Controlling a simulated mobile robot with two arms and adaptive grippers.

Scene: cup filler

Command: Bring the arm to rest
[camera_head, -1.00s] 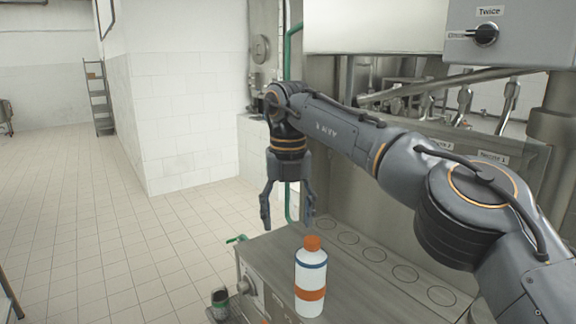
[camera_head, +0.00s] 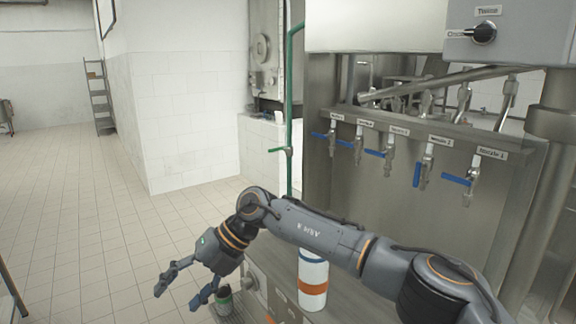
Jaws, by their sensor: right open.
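My right gripper (camera_head: 180,291) is open and empty. It hangs at the lower left, beyond the left edge of the steel counter, with its fingers pointing down and left. My right arm (camera_head: 330,236) reaches across from the lower right, over the counter. A white bottle with blue and orange bands (camera_head: 313,283) stands upright on the counter; its top is hidden behind my arm. My left gripper is not in view.
The filler's steel panel (camera_head: 400,205) carries several nozzles with blue levers (camera_head: 455,180). A control box with a knob (camera_head: 484,33) is above. Open tiled floor (camera_head: 90,220) lies at the left.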

